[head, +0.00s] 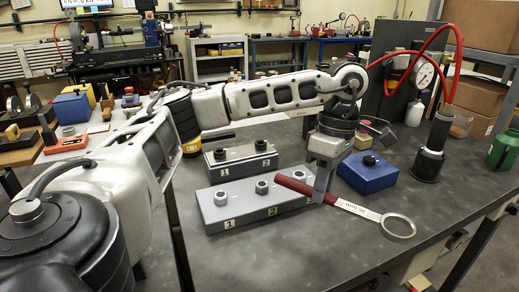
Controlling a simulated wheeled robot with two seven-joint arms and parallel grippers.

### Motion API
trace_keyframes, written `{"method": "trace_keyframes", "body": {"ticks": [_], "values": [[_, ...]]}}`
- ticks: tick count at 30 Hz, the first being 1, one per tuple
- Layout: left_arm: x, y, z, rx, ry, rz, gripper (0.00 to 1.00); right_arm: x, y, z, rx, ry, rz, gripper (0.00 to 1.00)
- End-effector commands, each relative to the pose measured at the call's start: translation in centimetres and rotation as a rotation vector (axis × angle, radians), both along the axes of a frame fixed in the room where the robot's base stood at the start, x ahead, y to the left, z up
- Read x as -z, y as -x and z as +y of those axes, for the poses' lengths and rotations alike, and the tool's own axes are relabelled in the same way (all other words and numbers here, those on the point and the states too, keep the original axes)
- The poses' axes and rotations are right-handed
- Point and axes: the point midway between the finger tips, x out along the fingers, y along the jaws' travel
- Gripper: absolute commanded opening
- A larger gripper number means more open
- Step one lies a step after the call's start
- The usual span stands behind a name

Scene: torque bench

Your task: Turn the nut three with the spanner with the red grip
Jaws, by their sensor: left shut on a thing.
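The spanner has a red grip (295,186), a pale labelled shaft (358,209) and a ring end (397,227) pointing to the lower right. My left gripper (324,195) points down and is shut on the spanner near the front of its red grip. The spanner appears held above the bench, with its ring to the right of the front grey block (245,212). That block carries nuts in a row, with labels 1 and 2 readable. The rightmost nut (298,176) is just behind the red grip; its label is mostly hidden. My right gripper is out of view.
A smaller grey block (240,165) with labels 1 and 2 stands behind. A blue box (367,174) sits behind the spanner. A black stand (429,160) with a red hose is at right. The front bench top is clear.

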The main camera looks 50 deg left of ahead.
Motion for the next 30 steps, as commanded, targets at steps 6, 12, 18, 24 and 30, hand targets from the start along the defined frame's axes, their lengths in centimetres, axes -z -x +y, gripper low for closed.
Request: {"method": "trace_keyframes", "body": {"ticks": [6,12,18,24,30], "values": [[-0.8,2.8,5.4,-0.641,-0.004,0.001,0.00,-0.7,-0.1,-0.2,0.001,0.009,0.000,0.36],[-2.1,5.0,9.2,-1.133,-0.006,-0.002,0.00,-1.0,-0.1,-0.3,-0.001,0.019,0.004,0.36],[-3.1,6.1,11.0,-1.388,-0.003,-0.004,0.00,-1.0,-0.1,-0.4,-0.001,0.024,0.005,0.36],[-2.2,6.3,11.2,-1.435,-0.001,-0.002,0.00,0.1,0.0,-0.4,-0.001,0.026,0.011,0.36],[0.1,6.3,11.2,-1.432,0.001,-0.003,0.00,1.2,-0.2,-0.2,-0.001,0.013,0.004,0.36]]}}
